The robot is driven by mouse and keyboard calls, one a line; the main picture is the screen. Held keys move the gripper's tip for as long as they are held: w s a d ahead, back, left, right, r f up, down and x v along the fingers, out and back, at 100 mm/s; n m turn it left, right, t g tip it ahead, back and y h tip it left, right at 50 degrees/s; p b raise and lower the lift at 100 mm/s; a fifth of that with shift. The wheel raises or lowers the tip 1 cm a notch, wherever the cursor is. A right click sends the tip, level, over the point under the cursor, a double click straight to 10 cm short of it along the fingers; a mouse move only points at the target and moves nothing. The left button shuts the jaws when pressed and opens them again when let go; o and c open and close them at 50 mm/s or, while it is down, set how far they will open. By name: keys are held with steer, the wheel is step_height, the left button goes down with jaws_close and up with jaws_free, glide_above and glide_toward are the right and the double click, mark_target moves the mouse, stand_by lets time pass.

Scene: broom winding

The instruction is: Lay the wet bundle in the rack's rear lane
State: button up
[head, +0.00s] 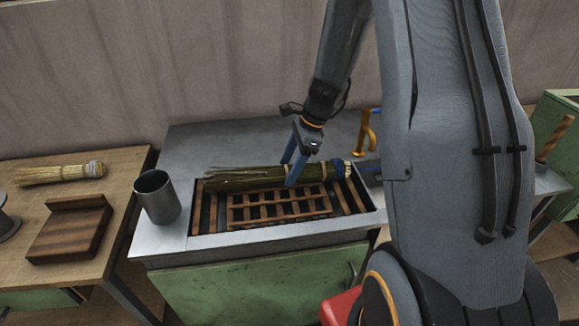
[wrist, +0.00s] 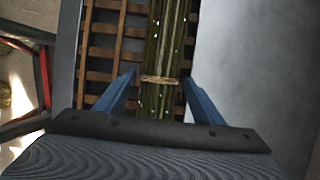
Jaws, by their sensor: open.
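The wet bundle (head: 240,181), long green-brown stalks with water drops and a tie band, lies lengthwise along the rear of the wooden rack (head: 236,211). The rack sits in the metal basin. In the wrist view the bundle (wrist: 170,45) runs between my two blue fingers, with the slats (wrist: 101,50) to its left. My gripper (head: 288,172) is open and straddles the bundle, with a visible gap on each side at the fingertips (wrist: 160,84). The bundle's underside is hidden, so I cannot tell exactly how it rests.
A metal cup (head: 157,197) stands at the basin's left corner. A yellow tap-like fitting (head: 367,133) rises behind the basin's right end. The left table holds a finished broom head (head: 60,173) and a dark wooden block (head: 69,229). The rack's front part is bare.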

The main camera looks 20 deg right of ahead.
steer(key=b+v, duration=0.1)
steer(key=v, duration=0.6)
steer(key=shift+d+r, duration=0.15)
steer(key=shift+r, duration=0.2)
steer(key=s+a+n+h, duration=0.2)
steer(key=s+a+n, duration=0.1)
steer(key=s+n, duration=0.6)
steer(key=s+a+n+h, duration=0.2)
steer(key=s+a+n, duration=0.2)
steer(key=s+n, duration=0.4)
steer(key=n, duration=0.3)
steer(key=shift+s+a+r, duration=0.15)
steer(key=shift+s, duration=0.2)
